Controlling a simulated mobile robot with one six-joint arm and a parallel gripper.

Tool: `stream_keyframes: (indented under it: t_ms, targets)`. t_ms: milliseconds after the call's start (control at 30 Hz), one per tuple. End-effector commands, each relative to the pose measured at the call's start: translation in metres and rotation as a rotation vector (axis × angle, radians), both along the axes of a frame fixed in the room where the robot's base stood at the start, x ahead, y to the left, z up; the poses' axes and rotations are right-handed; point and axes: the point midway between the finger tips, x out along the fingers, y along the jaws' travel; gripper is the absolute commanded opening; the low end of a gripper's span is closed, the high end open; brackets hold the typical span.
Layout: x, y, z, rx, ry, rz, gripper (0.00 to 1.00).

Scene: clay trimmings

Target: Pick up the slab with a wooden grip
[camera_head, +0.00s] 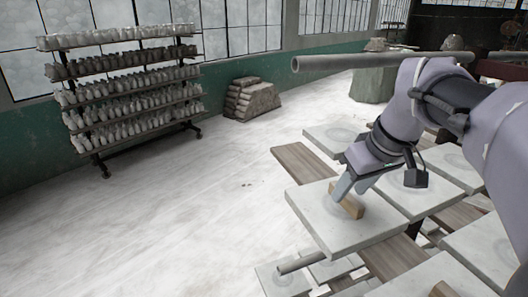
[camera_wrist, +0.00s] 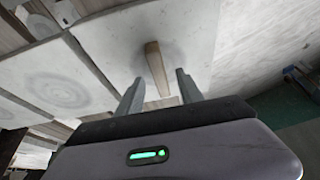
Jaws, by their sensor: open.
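A pale square slab (camera_head: 315,222) lies on the stand in the head view, with a wooden grip (camera_head: 349,207) standing on its top. The slab (camera_wrist: 112,48) and its grip (camera_wrist: 154,60) also show in the wrist view. My gripper (camera_head: 354,186) is open and tilted down just above the grip, hiding part of it. In the wrist view, the two fingers of my gripper (camera_wrist: 159,77) are apart, with the grip between them in the picture. Whether a finger touches the grip cannot be told.
Several other pale slabs (camera_head: 455,168) and wooden boards (camera_head: 304,163) surround this slab. Another wooden block (camera_head: 442,289) shows at the bottom edge. A grey pipe (camera_head: 370,61) runs behind my arm. A rack of pots (camera_head: 130,87) stands back left. The floor at left is clear.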

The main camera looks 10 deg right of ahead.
Motion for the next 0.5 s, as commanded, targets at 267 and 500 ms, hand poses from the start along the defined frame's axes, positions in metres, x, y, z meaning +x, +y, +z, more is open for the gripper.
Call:
stream_keyframes:
  t_ms: [267,500]
  targets:
    - [0.0055,0.0009,-0.0129,0.000,0.000,-0.001,0.44]
    - [0.0053,0.0008,-0.0138,0.000,0.000,0.000,0.44]
